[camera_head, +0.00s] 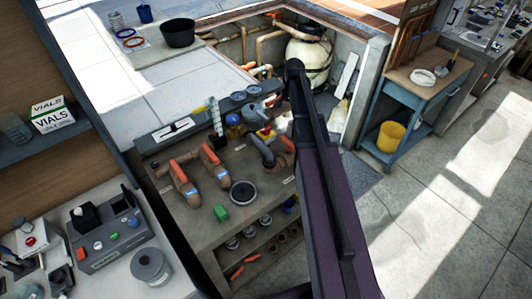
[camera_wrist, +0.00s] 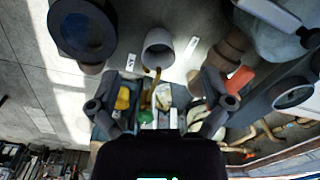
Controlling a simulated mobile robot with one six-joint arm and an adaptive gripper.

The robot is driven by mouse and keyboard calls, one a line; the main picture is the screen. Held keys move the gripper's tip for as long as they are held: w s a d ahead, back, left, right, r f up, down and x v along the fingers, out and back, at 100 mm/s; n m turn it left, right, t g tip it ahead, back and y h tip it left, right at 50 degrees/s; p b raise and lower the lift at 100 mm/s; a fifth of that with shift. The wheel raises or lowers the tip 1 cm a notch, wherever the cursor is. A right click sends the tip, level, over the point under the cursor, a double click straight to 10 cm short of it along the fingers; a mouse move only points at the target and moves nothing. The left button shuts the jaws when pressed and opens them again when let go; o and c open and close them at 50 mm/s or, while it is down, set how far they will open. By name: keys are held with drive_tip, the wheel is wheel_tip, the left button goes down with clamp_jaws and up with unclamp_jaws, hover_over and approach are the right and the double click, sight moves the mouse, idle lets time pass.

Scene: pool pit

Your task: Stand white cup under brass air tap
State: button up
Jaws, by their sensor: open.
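In the wrist view, a pale, round, open-ended cylinder (camera_wrist: 158,45), which looks like the white cup, is beyond my fingers at the upper middle. A thin bent brass-coloured pipe (camera_wrist: 147,92) runs down from near its mouth and may be the air tap; I cannot tell whether they touch. My gripper (camera_wrist: 157,108) is open, its two dark fingers spread wide with nothing seen held between them. In the head view my arm hides the gripper's fingers, and I cannot make out cup or tap there for certain.
A tank (camera_head: 308,60) and pipes stand behind. A blue worktable (camera_head: 412,90) with a yellow bucket (camera_head: 391,137) is at right. Floor is clear there.

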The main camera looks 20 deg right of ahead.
drive_tip(key=s+a+n, duration=0.9)
drive_tip(key=s+a, duration=0.9)
drive_tip(key=s, duration=0.4)
drive_tip(key=shift+n, duration=0.3)
wheel_tip(320, 180, down, 6)
drive_tip(key=b, duration=0.5)
drive_tip(key=shift+r+b, duration=0.1)
drive_tip(key=shift+b, duration=0.25)
drive_tip(key=shift+c, duration=0.2)
drive_tip(key=c, duration=0.6)
drive_tip(key=shift+o, duration=0.2)
drive_tip(key=shift+a, duration=0.1)
